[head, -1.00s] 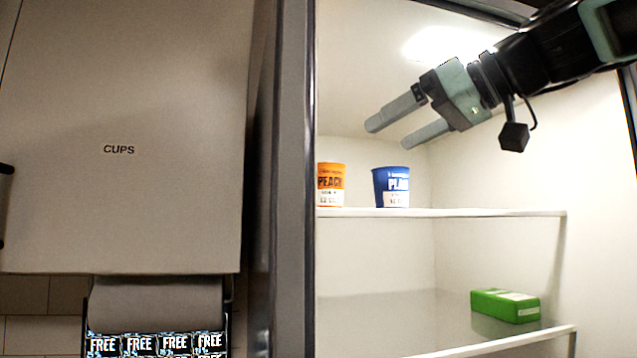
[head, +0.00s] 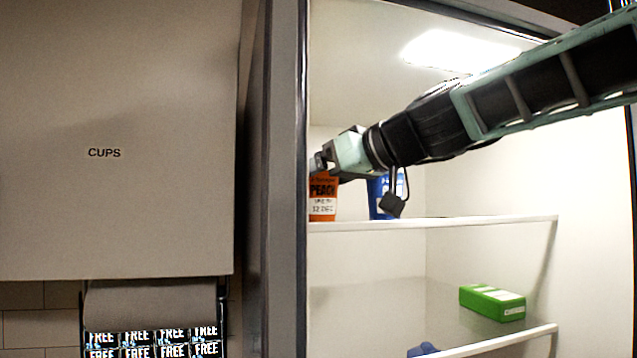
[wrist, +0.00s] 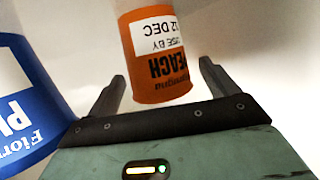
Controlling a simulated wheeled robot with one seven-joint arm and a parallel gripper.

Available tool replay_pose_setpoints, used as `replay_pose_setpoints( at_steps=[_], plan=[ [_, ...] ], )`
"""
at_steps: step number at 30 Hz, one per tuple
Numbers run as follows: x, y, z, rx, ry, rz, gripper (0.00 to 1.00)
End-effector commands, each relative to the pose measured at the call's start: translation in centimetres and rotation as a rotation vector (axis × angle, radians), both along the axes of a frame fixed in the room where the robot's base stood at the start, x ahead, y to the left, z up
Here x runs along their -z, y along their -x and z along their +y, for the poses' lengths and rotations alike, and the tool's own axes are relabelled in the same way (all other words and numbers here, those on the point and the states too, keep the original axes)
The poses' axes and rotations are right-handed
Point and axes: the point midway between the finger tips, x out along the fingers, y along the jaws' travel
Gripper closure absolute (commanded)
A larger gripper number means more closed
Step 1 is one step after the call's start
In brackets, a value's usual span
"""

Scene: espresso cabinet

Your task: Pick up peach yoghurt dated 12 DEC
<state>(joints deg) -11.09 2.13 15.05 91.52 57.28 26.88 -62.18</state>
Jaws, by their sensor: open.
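The peach yoghurt (head: 323,201) is an orange cup with a white "12 DEC" label, standing on the upper shelf at the left edge of the cabinet opening. In the wrist view the peach cup (wrist: 157,58) appears upside down, its "USE BY 12 DEC" label readable. My gripper (wrist: 162,82) is open, with one finger on each side of the cup's near end; contact cannot be told. In the head view my gripper (head: 318,163) is at the cup's top, its fingers partly hidden by the cabinet frame.
A blue plain yoghurt cup (head: 380,197) stands just right of the peach cup, partly behind my arm; it also shows at the wrist view's left (wrist: 22,100). A green box (head: 492,302) and a partly seen blue item (head: 422,349) are lower down. The cabinet frame (head: 286,180) borders the left.

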Motion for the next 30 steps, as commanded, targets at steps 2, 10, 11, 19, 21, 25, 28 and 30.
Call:
replay_pose_setpoints(
  at_steps=[2,10,11,19,21,25,28,30],
  plan=[
    [0.03,-0.25,0.41,-0.001,0.000,0.000,0.14],
    [0.19,-0.31,0.46,0.000,-0.001,-0.001,0.22],
    [0.19,-0.32,0.46,0.000,-0.001,-0.001,0.31],
    [0.12,-0.32,0.44,0.000,-0.002,-0.001,0.64],
    [0.12,-0.31,0.43,0.000,-0.002,-0.001,0.64],
    [-0.02,-0.32,0.45,0.000,-0.002,-0.001,0.64],
    [-0.35,-0.37,0.49,0.000,-0.002,-0.001,0.64],
    [-0.74,-0.42,0.54,0.000,-0.001,-0.002,0.64]
  ],
)
